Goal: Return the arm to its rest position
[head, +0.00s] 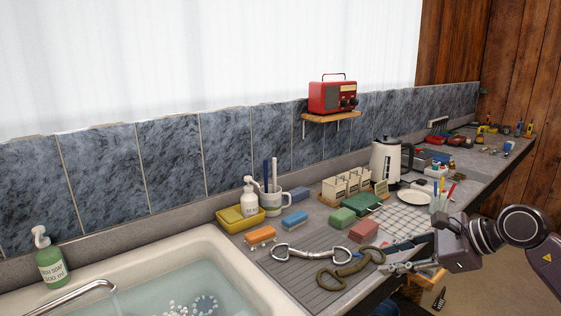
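My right arm comes in from the right edge in the head view. Its gripper (390,267) points left at the front edge of the counter, just right of a brown metal bit or ring piece (350,268). The fingers are small and overlap the items behind them, so I cannot tell whether they are open or shut. No held object can be made out. My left gripper and arm are not in view.
The grey counter (300,270) holds a silver bit (312,252), a pink block (363,231), a green block (342,217), a white mug (273,201) and a kettle (387,160). A water-filled sink (240,275) is at lower left. Open floor (500,285) shows at lower right.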

